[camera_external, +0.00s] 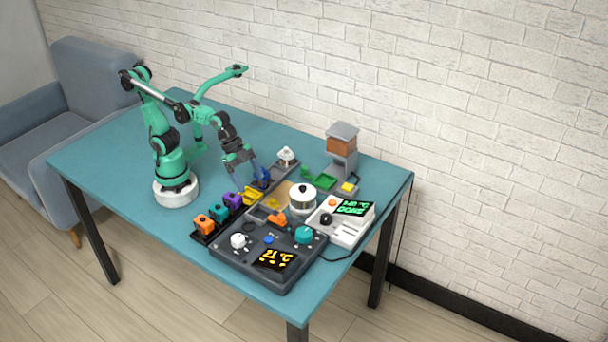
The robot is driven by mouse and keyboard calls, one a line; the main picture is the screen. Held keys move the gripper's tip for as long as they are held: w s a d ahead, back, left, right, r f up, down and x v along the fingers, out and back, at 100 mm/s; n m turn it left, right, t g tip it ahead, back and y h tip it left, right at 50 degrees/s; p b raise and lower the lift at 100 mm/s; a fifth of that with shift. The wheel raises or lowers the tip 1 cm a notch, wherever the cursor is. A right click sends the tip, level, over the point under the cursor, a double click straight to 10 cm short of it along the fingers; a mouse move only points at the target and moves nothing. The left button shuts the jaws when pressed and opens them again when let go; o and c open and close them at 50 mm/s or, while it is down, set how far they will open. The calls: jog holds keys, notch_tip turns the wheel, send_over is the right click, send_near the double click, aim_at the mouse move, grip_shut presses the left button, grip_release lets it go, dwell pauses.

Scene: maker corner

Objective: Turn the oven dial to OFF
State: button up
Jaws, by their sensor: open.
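A dark control panel (236,268) lies at the front of the teal table. It bears a teal dial (304,235), a white knob (238,241), a blue button (269,239), an orange piece (277,219) and a display (273,259) with yellow digits and a °C sign. I cannot tell which knob is the oven dial, nor read any OFF mark or pointer at this size. My gripper (243,174) is open. It hangs behind and left of the panel, apart from its knobs, near a small blue piece (262,179).
A white device (345,232) with a black knob and green display stands right of the panel. A white pot (301,198) stands behind the panel. Several coloured blocks (219,212) line its left. A grey dispenser (342,153) stands at the back right.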

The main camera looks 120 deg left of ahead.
jog(key=w+a+m+g+h, duration=0.15)
jog(key=w+a+m, duration=0.35)
jog(key=w, duration=0.5)
jog(key=m+h, duration=0.1)
jog(key=m, duration=0.2)
send_over(326, 217)
jog(key=s+a, duration=0.1)
jog(key=s, duration=0.1)
jog(key=shift+g, duration=0.45)
notch_tip(326, 217, down, 8)
jog(key=shift+s+a+r, duration=0.1)
jog(key=shift+r, duration=0.15)
jog(key=shift+w+a+f, duration=0.15)
jog(key=shift+w+f, duration=0.05)
jog(key=shift+f, duration=0.4)
jog(key=x, duration=0.5)
grip_shut()
